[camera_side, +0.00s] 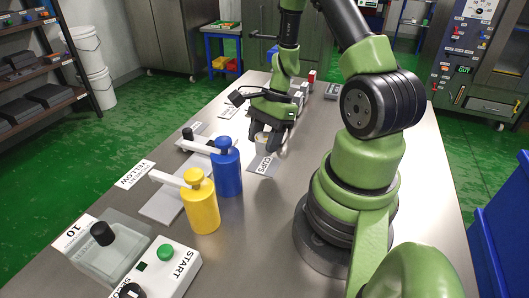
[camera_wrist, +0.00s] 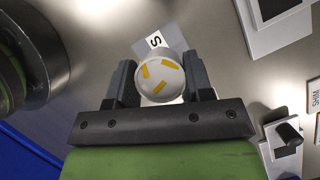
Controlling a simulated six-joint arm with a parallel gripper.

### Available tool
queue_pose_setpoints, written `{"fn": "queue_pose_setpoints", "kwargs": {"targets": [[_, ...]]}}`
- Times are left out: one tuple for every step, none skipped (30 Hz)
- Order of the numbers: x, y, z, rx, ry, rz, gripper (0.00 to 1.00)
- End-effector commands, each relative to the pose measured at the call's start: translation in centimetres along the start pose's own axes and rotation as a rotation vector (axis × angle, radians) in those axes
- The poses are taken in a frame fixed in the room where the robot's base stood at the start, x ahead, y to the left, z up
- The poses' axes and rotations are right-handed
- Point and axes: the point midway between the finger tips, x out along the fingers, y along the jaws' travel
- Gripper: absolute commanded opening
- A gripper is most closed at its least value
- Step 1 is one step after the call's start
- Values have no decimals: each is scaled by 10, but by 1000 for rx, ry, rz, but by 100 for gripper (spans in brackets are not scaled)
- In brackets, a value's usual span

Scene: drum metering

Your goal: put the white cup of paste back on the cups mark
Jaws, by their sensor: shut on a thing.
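The white cup (camera_wrist: 160,78) shows in the wrist view from above, with several yellow-orange strips in or on its round top. My gripper (camera_wrist: 161,82) is shut on the cup, with one dark finger on each side of it. In the side view my gripper (camera_side: 270,140) is low over the cups mark (camera_side: 266,162), a pale label lettered "CUPS" on the table. In the wrist view part of the mark (camera_wrist: 155,42) with an "S" shows just beyond the cup. The cup is mostly hidden in the side view, and I cannot tell whether it touches the table.
A blue drum (camera_side: 227,168) and a yellow drum (camera_side: 202,205) with pale arms stand left of my gripper. A control box with a green START button (camera_side: 166,252) and a scale marked 10 (camera_side: 105,250) are at the front left. The steel table is clear around the mark's right.

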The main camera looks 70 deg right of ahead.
Motion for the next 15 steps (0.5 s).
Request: {"fn": "queue_pose_setpoints", "kwargs": {"targets": [[5,0,-2,2,-2,2,20],[9,0,-3,2,-2,4,20],[15,1,-6,3,-1,4,20],[19,1,-8,4,-1,5,20],[23,1,-9,4,-1,4,20],[28,0,-11,3,-1,3,20],[32,0,-13,3,-1,3,20],[34,0,-14,3,-1,2,20],[37,0,-15,3,0,2,20],[38,0,-16,2,1,1,20],[38,0,-16,1,2,0,20],[38,0,-16,1,2,0,20],[38,0,-16,0,2,0,20],[38,0,-16,0,2,0,20],[38,0,-16,0,2,-1,20]]}}
